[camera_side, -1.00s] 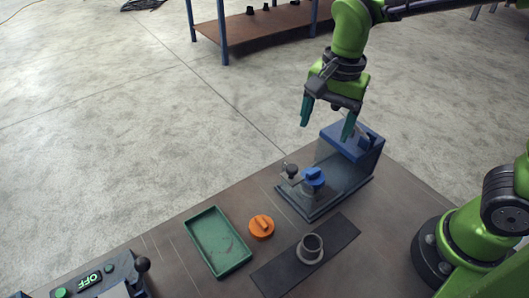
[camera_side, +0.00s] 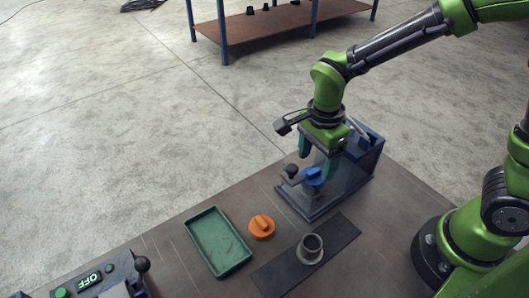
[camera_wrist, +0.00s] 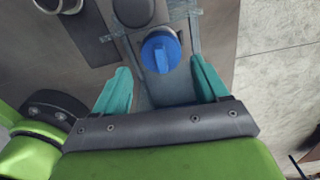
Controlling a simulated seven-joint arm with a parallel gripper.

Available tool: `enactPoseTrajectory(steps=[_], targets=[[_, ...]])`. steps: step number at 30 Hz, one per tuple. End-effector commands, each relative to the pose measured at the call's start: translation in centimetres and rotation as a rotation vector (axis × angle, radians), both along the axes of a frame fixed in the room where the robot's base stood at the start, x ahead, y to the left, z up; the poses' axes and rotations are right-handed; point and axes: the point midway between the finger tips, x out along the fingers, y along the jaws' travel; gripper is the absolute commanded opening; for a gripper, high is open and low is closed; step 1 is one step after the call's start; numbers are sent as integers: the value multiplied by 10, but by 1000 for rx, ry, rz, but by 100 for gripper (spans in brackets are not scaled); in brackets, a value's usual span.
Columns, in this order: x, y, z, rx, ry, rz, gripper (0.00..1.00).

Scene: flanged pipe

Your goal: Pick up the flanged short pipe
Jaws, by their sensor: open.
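The flanged short pipe (camera_side: 310,249) is a grey ring-shaped piece with a wide flange at its base, standing upright on a dark mat (camera_side: 283,275) in the side view. In the wrist view part of the pipe (camera_wrist: 60,4) shows at the top left edge, cut off by the frame. My gripper (camera_side: 315,158) has teal fingers and is open and empty above the clear-walled fixture, away from the pipe. In the wrist view my gripper (camera_wrist: 160,72) has its fingers spread to either side of the blue knob (camera_wrist: 160,52), with nothing held between them.
The clear-walled fixture (camera_side: 345,190) with a blue back and black ball lever (camera_side: 291,170) stands behind the pipe. An orange knobbed piece (camera_side: 261,227) and an open green tray (camera_side: 218,243) lie to the left. A control box reading OFF (camera_side: 90,281) sits at the lower left.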

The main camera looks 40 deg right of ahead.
Motion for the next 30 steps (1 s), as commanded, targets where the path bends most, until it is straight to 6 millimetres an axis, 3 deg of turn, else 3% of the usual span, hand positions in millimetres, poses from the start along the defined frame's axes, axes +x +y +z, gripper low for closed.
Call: enactPoseTrajectory(steps=[5, 13, 22, 23, 30], targets=[[0, 0, -12, -1, 4, -1, 74], [1, 0, -51, -1, 4, 0, 74], [2, 0, -57, 1, 0, -1, 74], [2, 0, -57, 1, 0, -1, 72], [2, 0, -57, 1, -1, 0, 35]])
